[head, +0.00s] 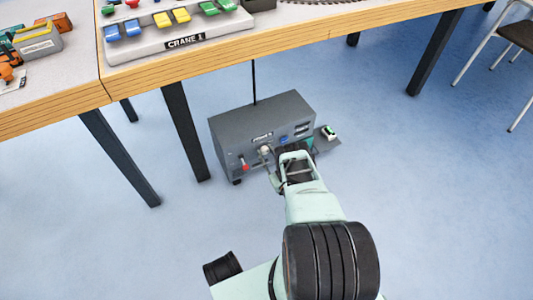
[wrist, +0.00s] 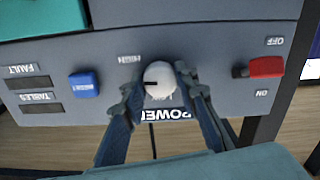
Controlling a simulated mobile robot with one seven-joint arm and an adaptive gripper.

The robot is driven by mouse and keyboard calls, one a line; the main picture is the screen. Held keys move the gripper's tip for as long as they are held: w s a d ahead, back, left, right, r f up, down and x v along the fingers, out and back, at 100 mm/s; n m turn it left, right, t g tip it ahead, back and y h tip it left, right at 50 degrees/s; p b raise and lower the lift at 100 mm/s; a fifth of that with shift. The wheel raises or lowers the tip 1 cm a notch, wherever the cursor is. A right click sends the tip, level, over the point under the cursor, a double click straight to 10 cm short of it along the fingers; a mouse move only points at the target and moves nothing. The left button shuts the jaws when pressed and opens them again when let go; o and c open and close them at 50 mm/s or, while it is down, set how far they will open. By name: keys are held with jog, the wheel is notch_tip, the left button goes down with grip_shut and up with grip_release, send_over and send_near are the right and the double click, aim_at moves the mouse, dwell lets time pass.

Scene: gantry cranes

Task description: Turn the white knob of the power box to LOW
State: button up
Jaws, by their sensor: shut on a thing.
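The dark grey power box (head: 232,128) stands on the floor under the table. Its white knob (head: 265,151) is on the front face and also shows in the wrist view (wrist: 162,73). In the wrist view, where the panel appears upside down, the knob's black mark points left. A small label reading HIGH (wrist: 129,59) is up and left of the knob. Lettering just below the knob is partly covered. My gripper (wrist: 159,84) is shut on the knob, with one finger on each side of it. In the head view my gripper (head: 271,164) reaches the box front.
A red switch (wrist: 266,67) with OFF and ON labels and a blue button (wrist: 84,85) flank the knob. The table (head: 230,50) above carries the CRANE 1 control panel (head: 140,48). Table legs (head: 187,130) stand left of the box. Open blue floor surrounds it.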

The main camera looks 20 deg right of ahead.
jog(key=n, duration=0.4)
jog(key=shift+w+n, duration=0.1)
jog(key=shift+n, duration=0.2)
jog(key=n, duration=0.4)
jog(key=shift+r+n, duration=0.1)
jog(key=shift+n, duration=0.2)
jog(key=n, duration=0.4)
jog(key=shift+n, duration=0.3)
jog(key=n, duration=0.4)
jog(key=shift+w+n, duration=0.1)
jog(key=shift+n, duration=0.3)
jog(key=o, duration=0.9)
jog(key=shift+o, duration=1.3)
